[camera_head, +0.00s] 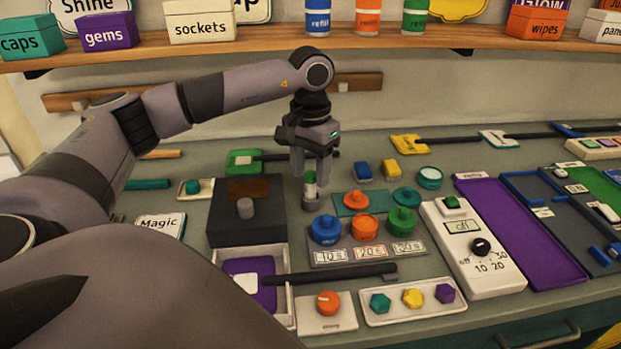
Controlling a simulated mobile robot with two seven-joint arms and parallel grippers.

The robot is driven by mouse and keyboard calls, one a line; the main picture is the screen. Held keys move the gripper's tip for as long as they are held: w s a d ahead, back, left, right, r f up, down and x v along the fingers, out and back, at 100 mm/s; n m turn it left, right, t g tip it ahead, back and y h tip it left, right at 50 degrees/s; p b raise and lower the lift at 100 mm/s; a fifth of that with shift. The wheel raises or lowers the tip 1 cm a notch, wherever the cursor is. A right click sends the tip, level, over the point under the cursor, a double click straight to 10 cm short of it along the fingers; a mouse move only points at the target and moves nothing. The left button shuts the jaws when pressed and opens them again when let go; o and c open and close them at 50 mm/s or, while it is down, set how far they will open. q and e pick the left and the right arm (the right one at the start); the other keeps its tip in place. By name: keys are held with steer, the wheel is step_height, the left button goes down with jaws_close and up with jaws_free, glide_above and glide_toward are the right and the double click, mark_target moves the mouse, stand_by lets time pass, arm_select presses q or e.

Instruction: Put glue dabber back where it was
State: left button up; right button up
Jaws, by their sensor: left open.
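A small upright dabber with a green top and a pale band (309,184), which looks like the glue dabber, stands in a small grey holder (311,202) just right of the dark box. My left gripper (311,170) points down over it. Its two fingers are open, one on each side of the green top. Whether a finger touches it, I cannot tell. My right gripper does not show.
A dark box with a grey knob (245,209) stands close on the left. Blue (326,229), orange and green knobbed pieces stand in front. A white timer box (471,246) and a purple tray (521,235) lie to the right. A loaded shelf (270,42) runs above.

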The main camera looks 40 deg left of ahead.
arm_select(q)
step_height(320, 180, up, 9)
steer(key=shift+r, duration=0.2)
stand_by(0.6)
